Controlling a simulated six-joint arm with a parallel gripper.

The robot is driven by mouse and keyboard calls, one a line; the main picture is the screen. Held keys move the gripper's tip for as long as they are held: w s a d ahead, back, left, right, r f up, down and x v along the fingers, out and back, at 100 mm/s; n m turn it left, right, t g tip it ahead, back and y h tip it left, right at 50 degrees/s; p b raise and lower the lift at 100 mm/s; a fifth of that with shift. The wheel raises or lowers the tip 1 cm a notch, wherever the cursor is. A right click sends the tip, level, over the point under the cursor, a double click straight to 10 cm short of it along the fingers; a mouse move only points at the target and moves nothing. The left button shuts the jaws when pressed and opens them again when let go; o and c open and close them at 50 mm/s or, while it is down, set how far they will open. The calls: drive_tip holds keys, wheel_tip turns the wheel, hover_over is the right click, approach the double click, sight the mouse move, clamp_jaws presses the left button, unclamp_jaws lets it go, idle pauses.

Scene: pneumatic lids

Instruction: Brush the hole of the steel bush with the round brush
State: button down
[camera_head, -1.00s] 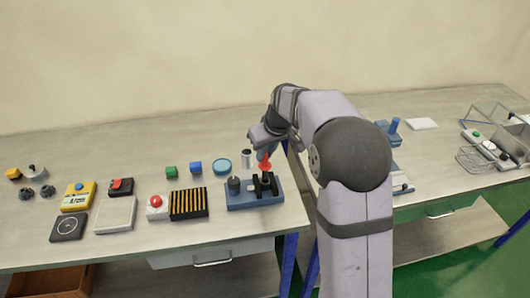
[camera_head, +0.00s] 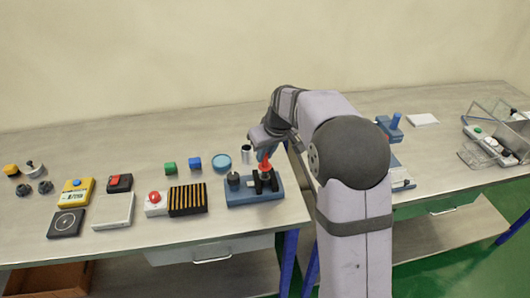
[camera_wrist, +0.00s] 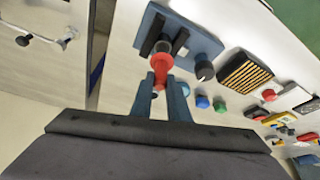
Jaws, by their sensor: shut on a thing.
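My gripper (camera_wrist: 160,82) is shut on a red-handled piece, which I take to be the round brush (camera_wrist: 162,62); the red also shows in the head view (camera_head: 265,163). The brush stands over the black holder on a blue base plate (camera_head: 240,203), which also shows in the wrist view (camera_wrist: 200,38). Its lower end and the bristles are hidden in or behind the holder. A steel cylinder (camera_head: 246,154) stands on the table behind the base plate.
A dark round knob (camera_head: 233,180) is on the plate's left end.

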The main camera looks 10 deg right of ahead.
drive_tip(key=shift+f, duration=0.4)
drive_tip(key=shift+r+p, duration=0.65)
drive_tip(key=shift+r, duration=0.4)
drive_tip(key=shift+f, duration=0.1)
drive_tip(key=shift+f+b, duration=0.75)
drive_tip(key=shift+f, duration=0.2)
drive_tip(key=shift+r+p, duration=0.8)
drive_tip(key=shift+r, duration=0.25)
drive_tip(key=shift+f, duration=0.1)
drive_tip(key=shift+f+b, duration=0.75)
drive_tip(key=shift+f, duration=0.2)
